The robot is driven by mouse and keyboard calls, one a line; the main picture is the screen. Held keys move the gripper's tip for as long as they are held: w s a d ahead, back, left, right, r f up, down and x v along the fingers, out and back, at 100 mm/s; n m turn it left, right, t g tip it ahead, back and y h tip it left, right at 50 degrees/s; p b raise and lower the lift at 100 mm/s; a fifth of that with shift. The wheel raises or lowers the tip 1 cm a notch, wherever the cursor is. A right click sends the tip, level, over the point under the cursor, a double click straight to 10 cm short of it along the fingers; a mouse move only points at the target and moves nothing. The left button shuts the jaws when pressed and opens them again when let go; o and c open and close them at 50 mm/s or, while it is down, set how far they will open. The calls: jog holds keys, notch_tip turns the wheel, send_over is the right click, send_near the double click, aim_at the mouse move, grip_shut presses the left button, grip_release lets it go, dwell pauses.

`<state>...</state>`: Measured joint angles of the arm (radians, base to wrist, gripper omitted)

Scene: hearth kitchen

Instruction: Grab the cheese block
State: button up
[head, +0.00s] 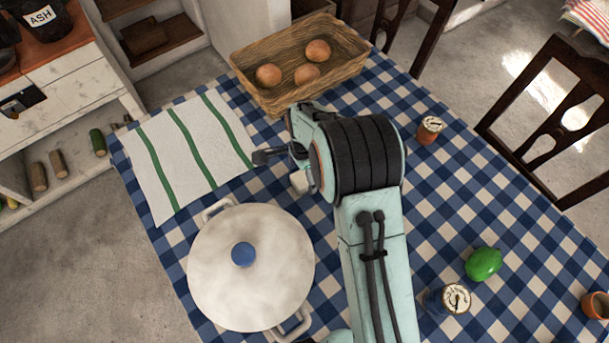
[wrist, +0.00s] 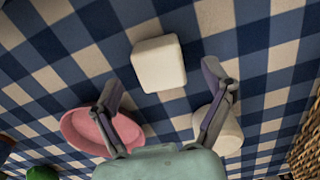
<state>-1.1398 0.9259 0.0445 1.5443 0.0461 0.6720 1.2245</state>
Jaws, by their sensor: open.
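The cheese block appears to be the pale cream block (wrist: 159,63) with rounded edges, lying on the checked cloth in the wrist view. My gripper (wrist: 163,84) is open and empty, its two fingers spread wide. The block lies just beyond the fingertips, roughly centred between them, with no contact visible. In the head view my gripper (head: 274,156) is over the table, partly hidden by my wrist. A small pale piece (head: 300,182) shows below it, probably the block, mostly hidden by my arm.
A pink bowl (wrist: 88,134) lies by the left finger and a cream round object (wrist: 222,136) behind the right one. A wicker basket (head: 247,79) with buns, a striped towel (head: 156,160), a lidded pot (head: 250,285), jars (head: 430,130) and a green fruit (head: 483,264) surround the arm.

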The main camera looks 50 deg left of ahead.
jog(key=shift+f, duration=1.05)
jog(key=c, duration=1.3)
jog(key=shift+o, duration=0.2)
